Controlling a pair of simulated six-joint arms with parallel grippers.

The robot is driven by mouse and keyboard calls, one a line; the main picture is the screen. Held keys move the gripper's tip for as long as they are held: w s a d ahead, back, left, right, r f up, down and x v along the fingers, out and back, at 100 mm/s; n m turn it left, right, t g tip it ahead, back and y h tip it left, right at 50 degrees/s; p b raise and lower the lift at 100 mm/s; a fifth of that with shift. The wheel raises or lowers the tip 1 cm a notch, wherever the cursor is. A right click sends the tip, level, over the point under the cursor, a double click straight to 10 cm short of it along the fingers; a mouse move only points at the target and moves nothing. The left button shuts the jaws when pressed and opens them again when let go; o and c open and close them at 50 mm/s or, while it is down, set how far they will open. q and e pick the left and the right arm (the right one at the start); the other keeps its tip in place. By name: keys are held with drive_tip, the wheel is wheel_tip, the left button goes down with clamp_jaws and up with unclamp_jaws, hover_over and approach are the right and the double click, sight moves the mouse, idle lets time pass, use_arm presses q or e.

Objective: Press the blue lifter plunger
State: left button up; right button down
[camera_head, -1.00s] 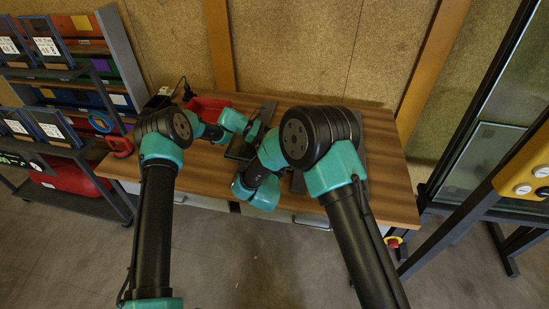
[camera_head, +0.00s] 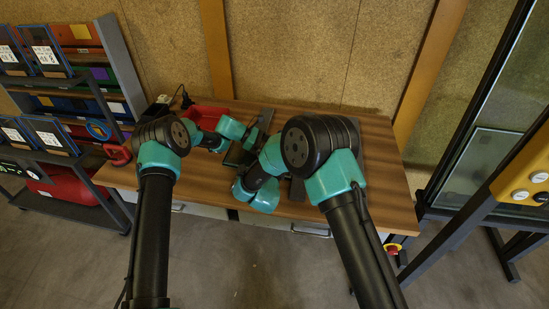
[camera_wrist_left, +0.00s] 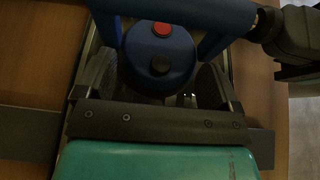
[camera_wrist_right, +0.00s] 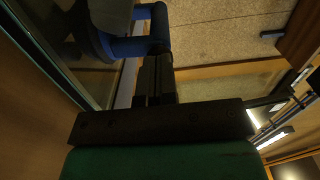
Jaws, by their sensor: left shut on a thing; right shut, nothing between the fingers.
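The blue lifter (camera_wrist_left: 160,70) has a round blue body with a red button-like top (camera_wrist_left: 162,29) and a blue handle (camera_wrist_left: 190,10) at the upper edge of the left wrist view. My left gripper (camera_wrist_left: 158,85) has its fingers on either side of the round body and is shut on it. My right gripper (camera_wrist_right: 156,75) is shut and empty. Its tips are close to the end of the blue handle (camera_wrist_right: 140,46); whether they touch cannot be told. It also shows in the left wrist view (camera_wrist_left: 268,25). In the head view my arms mostly hide the lifter.
The lifter is over a dark glass pane whose edge (camera_wrist_right: 50,60) shows in the right wrist view. The wooden table (camera_head: 380,180) carries a red container (camera_head: 208,115) at the back. A shelf rack (camera_head: 75,110) stands left and a glass frame stand (camera_head: 480,180) right.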

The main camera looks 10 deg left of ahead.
drive_tip(key=s, duration=1.3)
idle(0.4)
drive_tip(key=s, duration=0.3)
drive_tip(key=shift+s+d, duration=0.15)
drive_tip(key=shift+d, duration=0.1)
drive_tip(key=w, duration=1.4)
